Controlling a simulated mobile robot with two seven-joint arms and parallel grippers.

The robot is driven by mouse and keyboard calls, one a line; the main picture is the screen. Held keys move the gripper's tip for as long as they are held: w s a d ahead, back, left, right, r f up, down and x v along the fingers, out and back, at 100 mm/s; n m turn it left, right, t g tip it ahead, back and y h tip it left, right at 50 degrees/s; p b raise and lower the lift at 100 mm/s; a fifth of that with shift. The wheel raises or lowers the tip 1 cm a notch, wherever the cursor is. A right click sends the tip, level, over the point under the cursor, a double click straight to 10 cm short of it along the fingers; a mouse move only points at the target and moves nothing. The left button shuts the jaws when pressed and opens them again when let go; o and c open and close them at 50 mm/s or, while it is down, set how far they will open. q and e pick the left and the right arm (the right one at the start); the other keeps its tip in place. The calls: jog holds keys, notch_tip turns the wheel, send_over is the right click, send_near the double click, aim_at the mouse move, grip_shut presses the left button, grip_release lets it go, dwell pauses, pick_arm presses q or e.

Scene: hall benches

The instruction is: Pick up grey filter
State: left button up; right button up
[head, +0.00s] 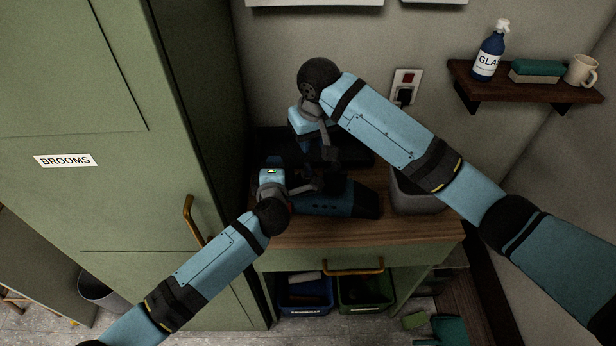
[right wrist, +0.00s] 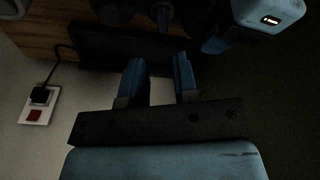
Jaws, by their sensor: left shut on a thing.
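I cannot make out a grey filter in either view. A dark blue handheld device (head: 345,200), resembling a hand vacuum, lies on the wooden counter top. My left gripper (head: 308,187) is shut on this device at its left part; the fingers partly hide the grip. My right gripper (head: 328,152) is above and behind the device, over a black tray-like thing (head: 355,165). In the right wrist view my right gripper (right wrist: 160,80) has its two blue fingers apart, with nothing visible between them. The black thing (right wrist: 105,50) lies beyond the fingers.
A grey bin (head: 418,196) stands at the counter's right end. The green cabinet (head: 110,180) marked BROOMS rises close on the left. A wall socket (head: 405,88) with a plug is behind. A shelf (head: 520,85) holds a spray bottle, a brush-like block and a mug. Blue and green bins stand below.

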aim_at(308, 166)
jog(key=f, duration=0.6)
jog(key=w+f, duration=0.1)
jog(key=f, duration=0.2)
jog(key=shift+w+a+f, duration=0.1)
jog(key=shift+a, duration=0.3)
jog(key=shift+c, duration=0.2)
grip_shut()
